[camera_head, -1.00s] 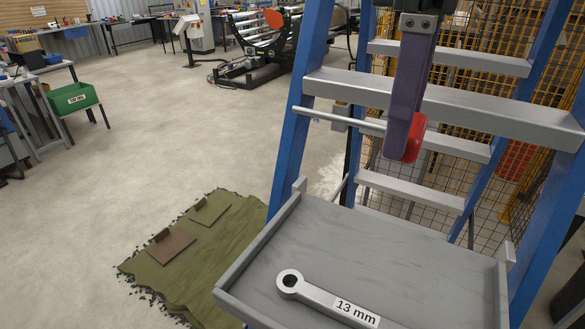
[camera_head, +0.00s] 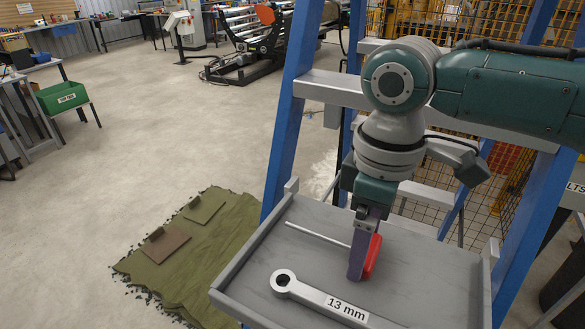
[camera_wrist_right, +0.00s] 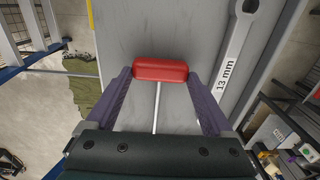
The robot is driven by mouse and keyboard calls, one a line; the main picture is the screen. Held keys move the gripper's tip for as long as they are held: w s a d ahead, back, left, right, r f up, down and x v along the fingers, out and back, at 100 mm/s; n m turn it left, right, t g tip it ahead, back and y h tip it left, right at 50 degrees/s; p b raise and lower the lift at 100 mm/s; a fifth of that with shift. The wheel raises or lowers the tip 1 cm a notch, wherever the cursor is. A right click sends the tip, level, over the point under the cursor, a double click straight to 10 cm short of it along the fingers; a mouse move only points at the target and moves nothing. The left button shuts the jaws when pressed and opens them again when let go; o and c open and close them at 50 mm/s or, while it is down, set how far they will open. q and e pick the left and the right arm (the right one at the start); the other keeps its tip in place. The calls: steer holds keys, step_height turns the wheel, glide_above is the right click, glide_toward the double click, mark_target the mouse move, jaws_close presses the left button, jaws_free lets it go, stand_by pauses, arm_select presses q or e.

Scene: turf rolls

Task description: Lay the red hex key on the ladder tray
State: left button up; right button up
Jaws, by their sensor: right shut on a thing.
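The red hex key has a red handle (camera_head: 373,257) and a thin silver shaft (camera_head: 318,235). My right gripper (camera_head: 358,272) is shut on the red handle, low over the ladder tray (camera_head: 425,275). The shaft points left over the tray in the head view; I cannot tell whether the key touches the tray. In the right wrist view the handle (camera_wrist_right: 160,70) lies crosswise between the purple fingertips, with the grey tray (camera_wrist_right: 195,35) behind it. My left gripper is not in view.
A grey 13 mm wrench (camera_head: 318,297) lies along the tray's near side, close to the gripper. The tray has raised edges. Blue ladder rails (camera_head: 287,130) and grey rungs (camera_head: 328,88) rise behind it.

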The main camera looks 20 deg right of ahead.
steer(key=shift+f, duration=0.15)
steer(key=o, duration=1.1)
step_height(320, 180, up, 12)
steer(key=shift+r+b, duration=0.2)
steer(key=shift+b, duration=0.75)
